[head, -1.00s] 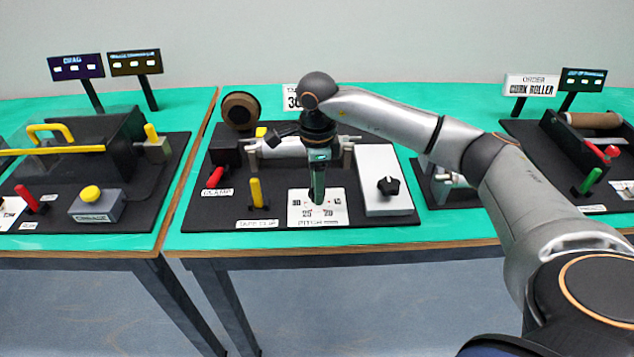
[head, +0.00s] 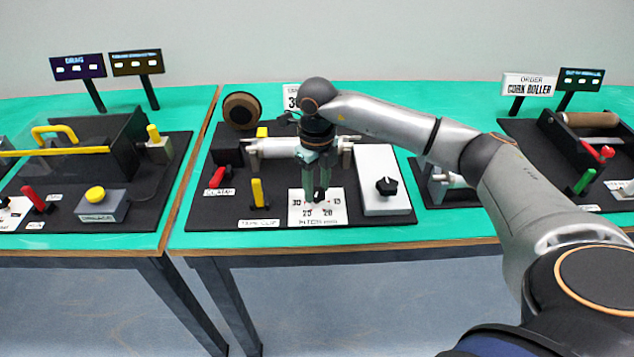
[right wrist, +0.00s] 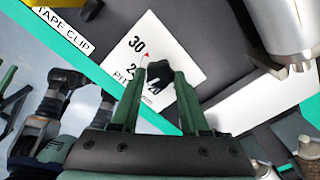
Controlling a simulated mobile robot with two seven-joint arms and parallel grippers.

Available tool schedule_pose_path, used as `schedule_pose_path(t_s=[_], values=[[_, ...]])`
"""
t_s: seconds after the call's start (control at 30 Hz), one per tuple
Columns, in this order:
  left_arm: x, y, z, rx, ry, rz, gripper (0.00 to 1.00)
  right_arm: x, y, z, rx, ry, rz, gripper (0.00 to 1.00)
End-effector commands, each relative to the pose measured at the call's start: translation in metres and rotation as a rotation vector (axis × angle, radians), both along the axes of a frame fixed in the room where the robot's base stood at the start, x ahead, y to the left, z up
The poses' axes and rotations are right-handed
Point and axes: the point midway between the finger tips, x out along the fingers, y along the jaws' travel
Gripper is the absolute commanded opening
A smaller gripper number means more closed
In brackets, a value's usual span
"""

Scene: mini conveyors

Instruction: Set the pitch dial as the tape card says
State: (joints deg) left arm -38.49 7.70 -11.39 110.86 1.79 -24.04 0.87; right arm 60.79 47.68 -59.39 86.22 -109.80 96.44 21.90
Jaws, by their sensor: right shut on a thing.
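The pitch dial plate (head: 296,213) is white with printed numbers and lies at the front of the middle station. Its black knob (right wrist: 184,72) shows in the right wrist view, between my fingers. A small red mark is beside the printed 30 there. My right gripper (head: 318,196) points down over the plate and is shut on the knob; its fingers (right wrist: 164,78) straddle it in the right wrist view. The tape card (head: 290,98) stands behind the station; only a leading 3 shows, the rest hidden by my arm.
A yellow tape clip lever (head: 258,193) and a red clamp lever (head: 219,177) stand left of the dial. A white box with another black knob (head: 387,186) is close on its right. A metal roller (head: 275,147) lies behind.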

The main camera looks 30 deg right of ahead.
Motion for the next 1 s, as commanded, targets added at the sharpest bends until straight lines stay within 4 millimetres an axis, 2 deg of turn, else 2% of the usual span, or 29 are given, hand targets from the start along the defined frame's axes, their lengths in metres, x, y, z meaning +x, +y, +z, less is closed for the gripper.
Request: schedule_pose_path(t_s=[0.3,1.0], values=[[-0.002,0.007,0.005,0.009,0.003,0.011,0.5,0.0,0.0,0.002,0.0,0.0,-0.301,0.0],[-0.003,0.008,0.029,0.009,0.0,0.015,0.5,0.0,0.0,0.003,0.0,-0.001,-0.963,0.0]])
